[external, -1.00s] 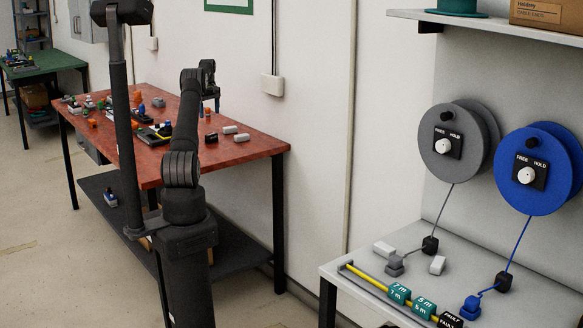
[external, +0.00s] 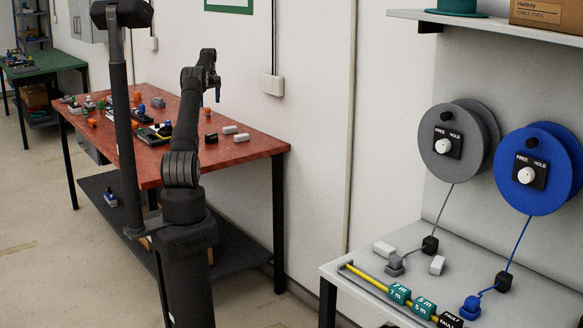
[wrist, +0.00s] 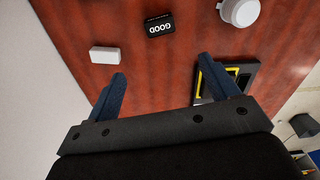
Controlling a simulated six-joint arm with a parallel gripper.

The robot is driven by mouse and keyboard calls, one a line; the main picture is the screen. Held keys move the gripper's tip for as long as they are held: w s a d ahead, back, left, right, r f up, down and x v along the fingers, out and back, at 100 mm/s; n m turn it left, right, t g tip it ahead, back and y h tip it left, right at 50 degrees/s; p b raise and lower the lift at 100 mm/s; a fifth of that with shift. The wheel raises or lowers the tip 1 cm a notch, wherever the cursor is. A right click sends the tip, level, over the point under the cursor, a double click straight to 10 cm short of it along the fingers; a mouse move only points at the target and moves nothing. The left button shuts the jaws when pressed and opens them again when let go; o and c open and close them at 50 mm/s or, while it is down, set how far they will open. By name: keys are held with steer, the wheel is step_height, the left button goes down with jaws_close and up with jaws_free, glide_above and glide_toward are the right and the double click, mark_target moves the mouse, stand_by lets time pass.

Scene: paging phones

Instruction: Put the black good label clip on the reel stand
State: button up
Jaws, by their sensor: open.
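The black good label clip (wrist: 160,25), with "GOOD" in white lettering upside down, lies on the red table at the top of the wrist view. A small black block on the table in the external view (external: 211,138) looks like the same clip. My gripper (wrist: 162,70) is open and empty, its blue fingers apart, with the clip beyond the fingertips; in the external view it hangs above the red table (external: 216,97). The reel stand (external: 345,283) is the grey bench at right with a grey reel (external: 440,165) and a blue reel (external: 515,195).
A white block (wrist: 104,55) lies left of the clip, a white round object (wrist: 239,12) right of it. A black tray with yellow edging (wrist: 240,72) is near the right finger. On the grey bench, a yellow rod (external: 362,273) carries green clips and a black FAULT clip (external: 450,320).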

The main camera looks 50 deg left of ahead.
steer(key=d+y, duration=0.1)
steer(key=d, duration=0.1)
glide_toward(211, 134)
steer(key=shift+y, duration=0.3)
steer(key=f, duration=0.6)
steer(key=a+f, duration=0.1)
steer(key=f, duration=0.3)
steer(key=c, duration=1.1)
